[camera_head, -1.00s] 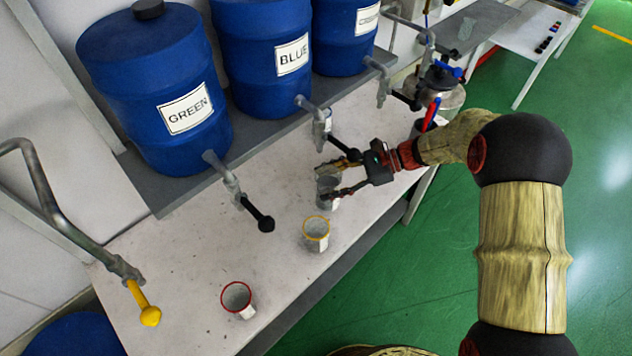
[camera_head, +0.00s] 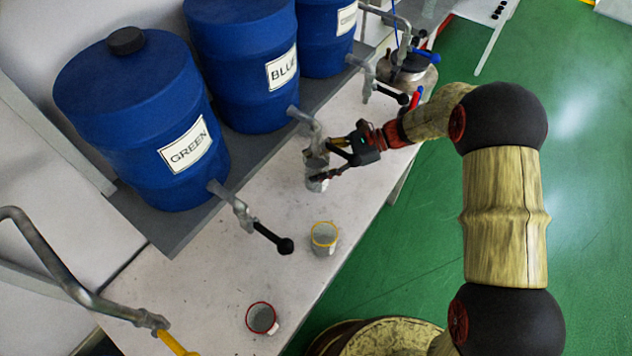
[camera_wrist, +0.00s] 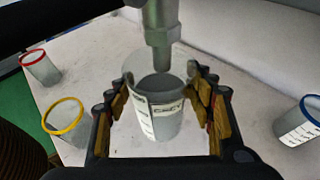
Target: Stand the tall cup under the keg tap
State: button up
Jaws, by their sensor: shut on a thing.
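My gripper (camera_head: 326,166) is shut on a clear grey cup with a white label (camera_wrist: 157,112), with its fingers on either side. The cup also shows in the head view (camera_head: 316,182), partly hidden by my fingers. It looks upright. The tap of the BLUE barrel (camera_head: 310,128) hangs over it. In the wrist view a grey nozzle (camera_wrist: 160,35) overlaps the cup's mouth; I cannot tell whether they touch. A metal keg (camera_head: 408,75) stands at the far end of the bench, its tap partly unclear.
A yellow-rimmed cup (camera_head: 324,238) and a red-rimmed cup (camera_head: 262,318) stand on the white bench (camera_head: 225,290). A blue-rimmed cup (camera_wrist: 302,122) is at the right in the wrist view. The GREEN barrel's tap (camera_head: 243,212) and its black handle jut over the bench.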

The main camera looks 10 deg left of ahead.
jog(key=shift+w+a+f, duration=0.1)
jog(key=shift+w+f, duration=0.15)
jog(key=shift+f, duration=0.65)
jog(key=shift+f+b, duration=1)
jog(key=shift+f, duration=1.4)
jog(key=shift+f, duration=0.1)
jog(key=o, duration=1.5)
jog(key=shift+o, duration=0.2)
jog(key=p+v, duration=0.3)
jog(key=v, duration=0.9)
jog(key=shift+s+r, duration=0.15)
jog(key=shift+r, duration=0.1)
